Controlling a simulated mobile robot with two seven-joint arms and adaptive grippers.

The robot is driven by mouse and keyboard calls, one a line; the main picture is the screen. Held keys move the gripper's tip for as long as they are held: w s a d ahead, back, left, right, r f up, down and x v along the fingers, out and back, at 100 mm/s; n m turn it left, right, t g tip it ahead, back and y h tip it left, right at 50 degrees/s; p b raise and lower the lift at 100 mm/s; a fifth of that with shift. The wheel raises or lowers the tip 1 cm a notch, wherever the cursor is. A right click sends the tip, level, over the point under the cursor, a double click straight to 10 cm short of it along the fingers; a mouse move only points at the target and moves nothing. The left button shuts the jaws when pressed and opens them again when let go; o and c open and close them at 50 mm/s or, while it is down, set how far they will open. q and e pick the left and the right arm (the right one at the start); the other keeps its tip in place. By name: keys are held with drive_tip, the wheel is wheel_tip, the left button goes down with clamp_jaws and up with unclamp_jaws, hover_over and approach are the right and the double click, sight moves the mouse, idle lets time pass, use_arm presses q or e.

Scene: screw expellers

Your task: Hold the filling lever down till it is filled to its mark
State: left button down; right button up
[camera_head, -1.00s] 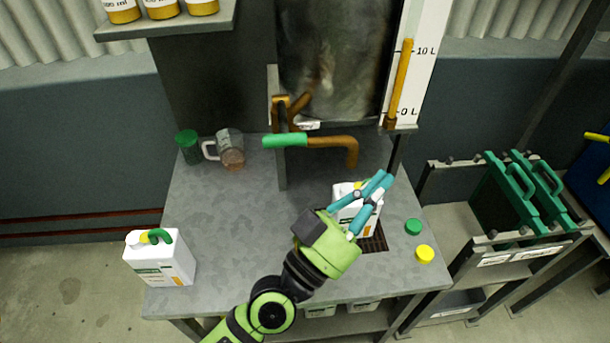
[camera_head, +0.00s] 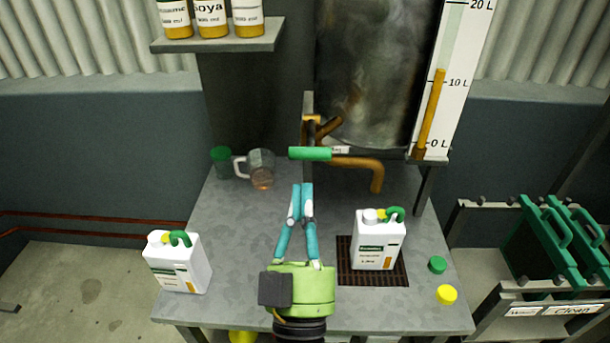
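The filling lever (camera_head: 310,153) has a green grip and sits level at the brown valve under the tank (camera_head: 370,80). A brown spout (camera_head: 362,165) runs right from there and bends down. A white jug (camera_head: 378,245) with a green handle stands upright on the dark drain grate (camera_head: 345,270), below the spout. Its fill level and any mark cannot be made out. My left gripper (camera_head: 302,187) is empty, its teal fingertips together, in front of and below the lever, left of the jug. It appears apart from both. My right gripper is not in view.
A second white jug (camera_head: 178,265) stands at the table's left edge. A glass mug (camera_head: 260,168) and a green cup (camera_head: 222,162) are at the back left. Green (camera_head: 437,265) and yellow (camera_head: 446,294) caps lie on the right. A level gauge (camera_head: 432,110) stands beside the tank.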

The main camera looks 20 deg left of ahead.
use_arm(q)
wheel_tip(320, 180, up, 5)
drive_tip(key=p, duration=0.3)
hover_over(306, 156)
drive_tip(key=s+d, duration=0.1)
drive_tip(key=s, duration=0.2)
drive_tip(key=shift+w+f+b, duration=0.25)
drive_tip(key=shift+f+b, duration=0.1)
drive_tip(key=shift+f, duration=0.25)
drive_tip(key=shift+w+f+b, duration=0.2)
drive_tip(key=shift+f+b, duration=0.15)
drive_tip(key=shift+f, duration=0.2)
drive_tip(key=shift+w+a+f, duration=0.2)
drive_tip(key=shift+f, duration=0.5)
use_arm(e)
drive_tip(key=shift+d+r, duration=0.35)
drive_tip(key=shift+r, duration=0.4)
use_arm(q)
drive_tip(key=shift+b, duration=0.3)
